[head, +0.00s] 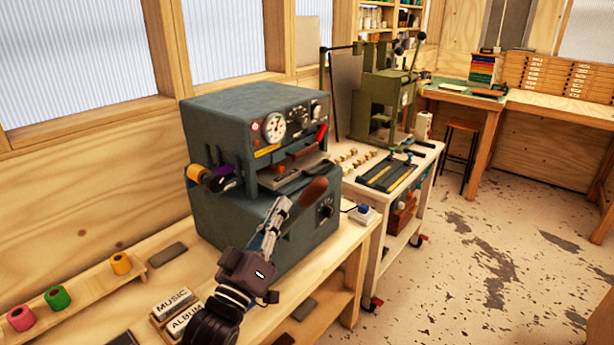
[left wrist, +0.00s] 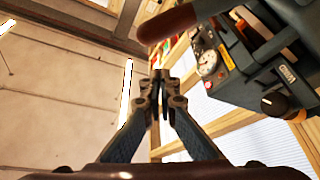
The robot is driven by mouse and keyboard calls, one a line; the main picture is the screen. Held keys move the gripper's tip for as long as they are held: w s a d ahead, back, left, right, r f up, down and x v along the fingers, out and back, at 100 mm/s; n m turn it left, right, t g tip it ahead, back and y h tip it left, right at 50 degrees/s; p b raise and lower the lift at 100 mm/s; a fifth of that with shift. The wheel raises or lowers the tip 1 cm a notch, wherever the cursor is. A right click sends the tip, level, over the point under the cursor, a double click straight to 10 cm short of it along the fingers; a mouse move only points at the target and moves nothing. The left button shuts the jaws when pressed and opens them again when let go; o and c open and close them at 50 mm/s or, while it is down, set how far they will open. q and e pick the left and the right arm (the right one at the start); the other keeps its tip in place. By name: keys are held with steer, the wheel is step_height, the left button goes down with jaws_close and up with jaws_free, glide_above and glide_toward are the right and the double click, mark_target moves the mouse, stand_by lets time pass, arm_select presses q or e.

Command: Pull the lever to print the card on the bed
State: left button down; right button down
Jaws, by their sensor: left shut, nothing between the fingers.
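The foil press (head: 225,130) is a dark grey-green box with a dial on the wooden bench. A brown lever handle (head: 314,190) sticks out at its front, and it also shows in the left wrist view (left wrist: 166,22). The bed (head: 290,175) sits in the press opening; I cannot make out a card on it. My left gripper (head: 284,203) is shut and empty, in front of the press, just left of the handle in the head view. In the left wrist view the closed fingertips (left wrist: 162,76) are apart from the handle. My right gripper is not in view.
Pink (head: 20,318), green (head: 57,297) and orange (head: 121,263) rolls stand on a wooden rack at left. Blocks marked MUSIC (head: 172,303) and ALBUM lie near my left arm. A green press (head: 385,100) stands on a cart behind. The floor at right is clear.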

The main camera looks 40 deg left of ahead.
arm_select(q)
steer(key=shift+s+d+r, duration=0.1)
steer(key=shift+s+r, duration=0.1)
steer(key=shift+r, duration=0.4)
steer(key=shift+s+r, duration=0.15)
steer(key=shift+r, duration=0.4)
steer(key=r+p+x, duration=0.1)
steer(key=p+x, duration=0.3)
steer(key=x, duration=0.6)
steer(key=shift+w+d+f+p, duration=0.15)
steer(key=shift+d+f, duration=0.25)
steer(key=shift+f, duration=0.3)
steer(key=shift+s+d+f+p, duration=0.15)
steer(key=shift+d+f, duration=0.2)
steer(key=shift+f, duration=0.3)
steer(key=shift+w+d+f+p, duration=0.15)
steer(key=shift+d+f, duration=0.25)
steer(key=shift+f, duration=0.3)
